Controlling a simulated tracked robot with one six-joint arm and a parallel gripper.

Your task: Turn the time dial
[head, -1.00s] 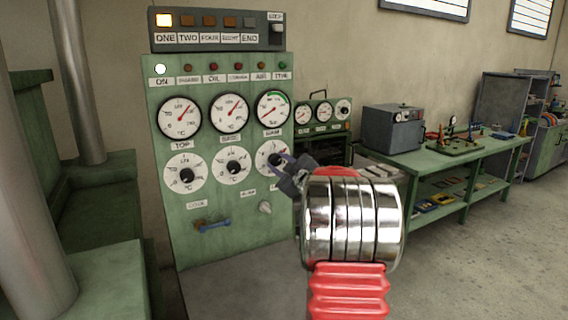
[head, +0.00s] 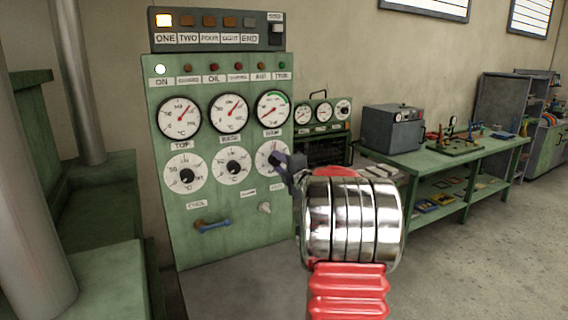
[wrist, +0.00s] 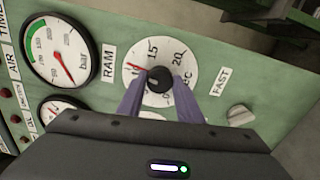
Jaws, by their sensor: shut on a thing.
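The time dial is the rightmost white dial of the lower row on the green control panel, marked in seconds. It shows in the head view (head: 264,152), partly behind my gripper (head: 277,159). In the wrist view the time dial (wrist: 157,52) has a black knob (wrist: 158,81) and a red pointer near the 10 to 15 part of the scale. My gripper (wrist: 159,84) has one purple-grey finger on each side of the knob, shut on it. The fingers and palm hide the lower part of the scale.
A pressure gauge (wrist: 60,50) marked RAM sits beside the dial. A small pale knob (wrist: 240,115) labelled FAST is on the other side. The panel (head: 230,255) also holds other dials and a blue handle (head: 214,224). A workbench (head: 440,165) stands to the right.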

